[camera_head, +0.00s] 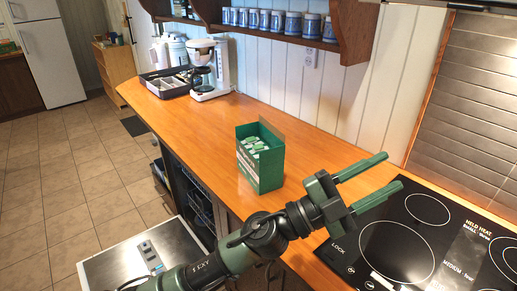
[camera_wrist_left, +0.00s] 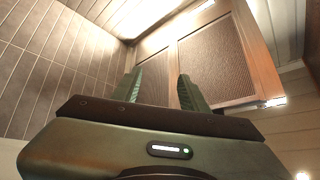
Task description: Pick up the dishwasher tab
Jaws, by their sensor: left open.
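A green box (camera_head: 262,172) stands upright on the wooden counter with its top flap open at the back. White and green wrapped tabs (camera_head: 254,144) show inside its open top; single tabs are hard to tell apart. My left gripper (camera_head: 393,169) is open and empty, with its fingers pointing right, above the counter and the edge of the cooktop. It is to the right of the box and apart from it. In the left wrist view, the open fingers (camera_wrist_left: 160,74) point toward the wall and cupboard, and no tab or box shows there. My right gripper is not in view.
A black cooktop (camera_head: 440,235) lies at the right. A coffee maker (camera_head: 207,70) and a dark utensil tray (camera_head: 166,84) stand at the far left of the counter (camera_head: 190,125). A shelf with several cups (camera_head: 275,21) hangs above. The counter left of the box is clear.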

